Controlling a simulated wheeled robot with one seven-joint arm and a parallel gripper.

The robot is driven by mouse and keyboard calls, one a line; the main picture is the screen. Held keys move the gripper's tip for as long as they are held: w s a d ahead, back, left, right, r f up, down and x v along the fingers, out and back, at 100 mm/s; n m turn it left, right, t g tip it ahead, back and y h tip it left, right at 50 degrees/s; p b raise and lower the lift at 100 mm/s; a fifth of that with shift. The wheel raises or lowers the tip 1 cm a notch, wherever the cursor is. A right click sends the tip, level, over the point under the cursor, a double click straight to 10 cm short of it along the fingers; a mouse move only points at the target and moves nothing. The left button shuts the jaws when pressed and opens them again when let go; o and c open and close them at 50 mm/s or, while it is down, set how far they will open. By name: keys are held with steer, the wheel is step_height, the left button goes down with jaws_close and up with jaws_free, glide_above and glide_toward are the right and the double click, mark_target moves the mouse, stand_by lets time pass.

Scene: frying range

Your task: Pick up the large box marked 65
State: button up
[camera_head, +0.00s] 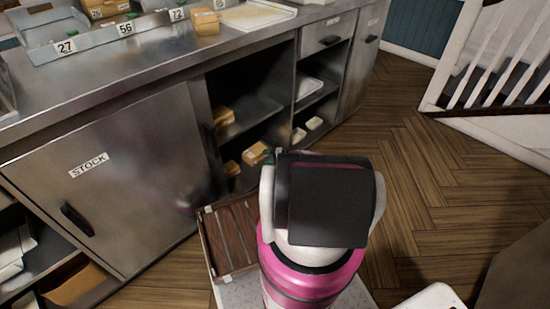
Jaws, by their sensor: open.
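No box with a readable 65 shows in the head view. Small tan boxes sit in the open cabinet: one on the upper shelf (223,116), and a lower one (255,154) near my arm. Another tan box (205,21) stands on the counter by the number 72. Any marks on these boxes are too small to read. My arm's pink, white and black links fill the lower middle and hide part of the cabinet opening. My gripper's fingers cannot be made out.
The steel counter (150,62) carries a divided rack (90,45) labelled 27, 56 and 72. A closed STOCK door (120,170) is at left. A brown slatted tray (232,238) lies beside my arm. Wooden floor (430,190) is clear at right, before a white railing (500,70).

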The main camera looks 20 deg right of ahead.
mark_target(254, 163)
steer(key=shift+x, duration=1.4)
steer(key=c, duration=0.9)
steer(key=shift+f, duration=0.1)
steer(key=shift+c, duration=0.3)
